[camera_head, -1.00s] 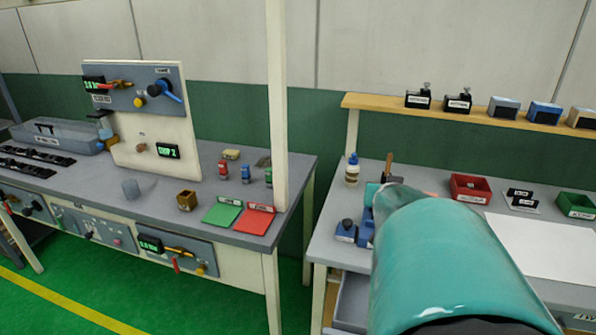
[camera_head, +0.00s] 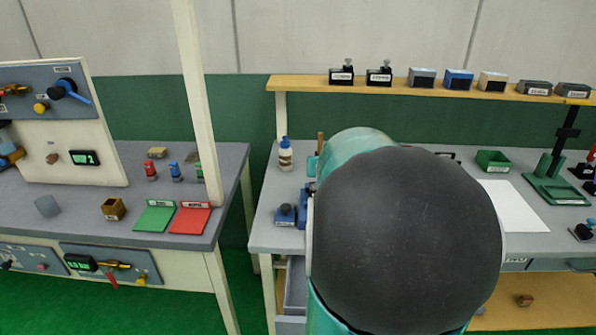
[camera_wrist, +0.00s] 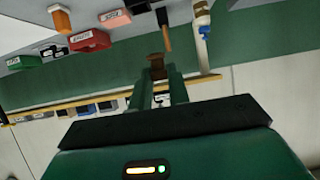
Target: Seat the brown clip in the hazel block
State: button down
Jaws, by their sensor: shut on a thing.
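My gripper (camera_wrist: 158,77) shows in the wrist view with its two green fingers shut on a small brown piece, the brown clip (camera_wrist: 155,64), at their tips. The clip is held in the air, clear of the table. In the head view my arm hides the gripper and the clip. I cannot tell for sure which thing is the hazel block. Several small blocks, among them a tan one (camera_head: 492,81), stand on the shelf, but their labels are too small to read.
The right table carries a white bottle (camera_head: 285,154), a blue fixture (camera_head: 286,215), a green bin (camera_head: 493,161) and a white sheet (camera_head: 512,205). The left table holds a brown open box (camera_head: 113,208) and green (camera_head: 155,217) and red (camera_head: 190,218) mats. A post (camera_head: 198,90) rises there.

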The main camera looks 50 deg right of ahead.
jog(key=w+d+f, duration=0.1)
jog(key=d+f, duration=0.2)
jog(key=f, duration=0.1)
jog(key=w+d+f, duration=0.1)
jog(key=d+f, duration=0.1)
jog(key=shift+w+d+f, duration=0.3)
jog(key=shift+w, duration=0.05)
notch_tip(320, 180, down, 3)
jog(key=shift+d+f, duration=0.1)
jog(key=shift+f, duration=0.1)
